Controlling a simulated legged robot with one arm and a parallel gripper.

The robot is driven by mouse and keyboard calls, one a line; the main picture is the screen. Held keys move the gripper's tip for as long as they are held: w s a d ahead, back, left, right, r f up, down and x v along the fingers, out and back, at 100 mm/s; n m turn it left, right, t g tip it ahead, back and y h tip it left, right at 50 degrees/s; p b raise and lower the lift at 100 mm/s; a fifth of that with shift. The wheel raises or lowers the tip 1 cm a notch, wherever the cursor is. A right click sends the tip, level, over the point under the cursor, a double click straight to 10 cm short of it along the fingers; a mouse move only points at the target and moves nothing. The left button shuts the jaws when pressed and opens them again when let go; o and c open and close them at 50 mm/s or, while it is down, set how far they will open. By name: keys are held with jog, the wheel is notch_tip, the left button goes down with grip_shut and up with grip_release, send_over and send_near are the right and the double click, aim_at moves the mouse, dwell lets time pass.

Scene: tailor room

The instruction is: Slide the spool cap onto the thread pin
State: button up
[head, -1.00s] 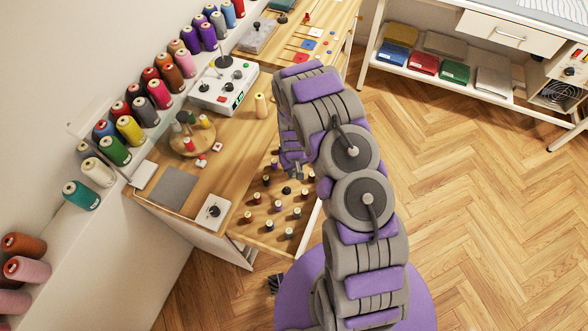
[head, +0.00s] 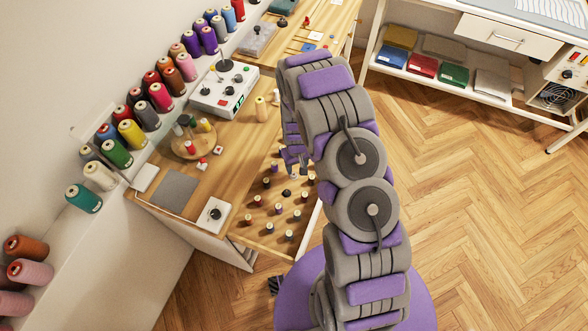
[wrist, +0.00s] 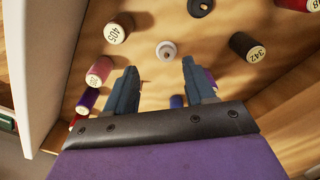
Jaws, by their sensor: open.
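My gripper (wrist: 160,78) is open and empty, with its two fingers apart over the pull-out board of thread spools. It also shows partly in the head view (head: 296,160), beside the arm. In the wrist view a small pale piece with a grey round top (wrist: 167,51) stands on the wood just beyond the fingertips, roughly between them; it may be the spool cap or the pin, I cannot tell which. A dark ring-like piece (wrist: 200,6) is at the top edge of that view. A dark round piece (head: 286,193) also sits among the spools in the head view.
A pale wall (wrist: 50,60) runs along the left. The bench holds a white control box (head: 224,90) and a round spool stand (head: 194,142).

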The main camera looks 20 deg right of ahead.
jog(key=s+r+p, duration=0.1)
jog(key=s+r, duration=0.1)
jog(key=r, duration=0.9)
jog(key=s+r+p, duration=0.1)
jog(key=s+r, duration=0.2)
jog(key=r, duration=0.9)
jog(key=s+r, duration=0.6)
jog(key=s, duration=0.3)
jog(key=s+r+m+g, duration=0.1)
jog(key=s+r, duration=0.6)
jog(key=s, duration=0.3)
jog(key=s+a+r, duration=0.1)
jog(key=s+r, duration=0.5)
jog(key=s, duration=0.4)
jog(key=shift+r+m+g, duration=0.2)
jog(key=shift+m+g, duration=0.2)
jog(key=shift+o, duration=0.4)
